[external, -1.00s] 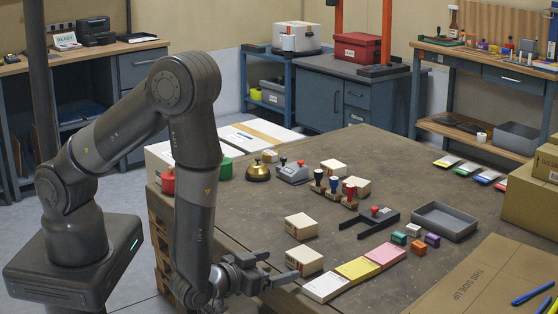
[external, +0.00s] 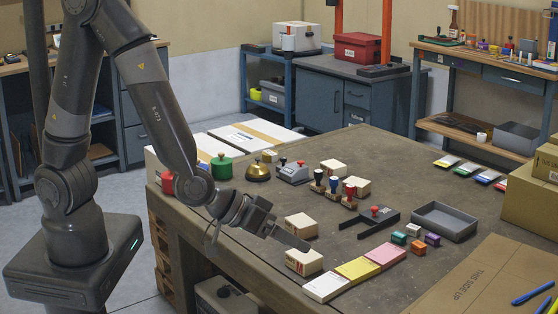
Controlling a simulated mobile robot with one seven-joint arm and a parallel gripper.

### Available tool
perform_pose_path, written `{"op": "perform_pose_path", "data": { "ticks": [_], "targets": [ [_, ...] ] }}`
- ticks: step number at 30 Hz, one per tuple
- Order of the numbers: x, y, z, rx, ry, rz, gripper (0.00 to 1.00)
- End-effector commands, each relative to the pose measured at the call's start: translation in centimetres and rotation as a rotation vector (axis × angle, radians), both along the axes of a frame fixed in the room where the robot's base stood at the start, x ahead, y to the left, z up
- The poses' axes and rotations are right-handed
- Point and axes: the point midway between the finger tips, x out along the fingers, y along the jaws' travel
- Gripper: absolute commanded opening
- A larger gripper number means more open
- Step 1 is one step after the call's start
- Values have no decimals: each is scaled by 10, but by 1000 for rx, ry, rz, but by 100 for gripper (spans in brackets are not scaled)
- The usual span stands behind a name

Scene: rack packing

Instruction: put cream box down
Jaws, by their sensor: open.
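Several small cream boxes stand on the workbench in the external view. The nearest cream box (external: 304,262) has dark and red marks on its side and sits just behind the white end of a row of coloured pads. A second cream box (external: 301,225) stands a little behind it. Two more, a cream box (external: 333,169) and another cream box (external: 358,187), stand further back by the stamps. My gripper (external: 300,243) is open and its visible finger shows between the two nearer boxes. The other finger is hard to make out. I see nothing held.
The white, yellow and pink pads (external: 358,270) lie in front. A grey tray (external: 444,221), small coloured blocks (external: 414,236) and a dark bracket (external: 369,221) lie to the right. Stamps and a brass bell (external: 258,172) stand behind. Bare bench lies between the boxes and the bracket.

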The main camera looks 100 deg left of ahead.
Motion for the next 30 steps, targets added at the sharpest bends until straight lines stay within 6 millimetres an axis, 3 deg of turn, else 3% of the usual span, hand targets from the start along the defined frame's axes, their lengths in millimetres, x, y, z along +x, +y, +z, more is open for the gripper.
{"op": "perform_pose_path", "data": {
  "ticks": [1, 8, 15, 24, 30],
  "targets": [
    [-2, -3, 18, -20, 4, -41, 85],
    [-35, -12, 80, -47, 84, -249, 85],
    [-96, -2, 132, 19, 194, -423, 85],
    [-196, 37, 171, 172, 375, -524, 85],
    [-242, 59, 180, 240, 469, -525, 85]
  ]
}}
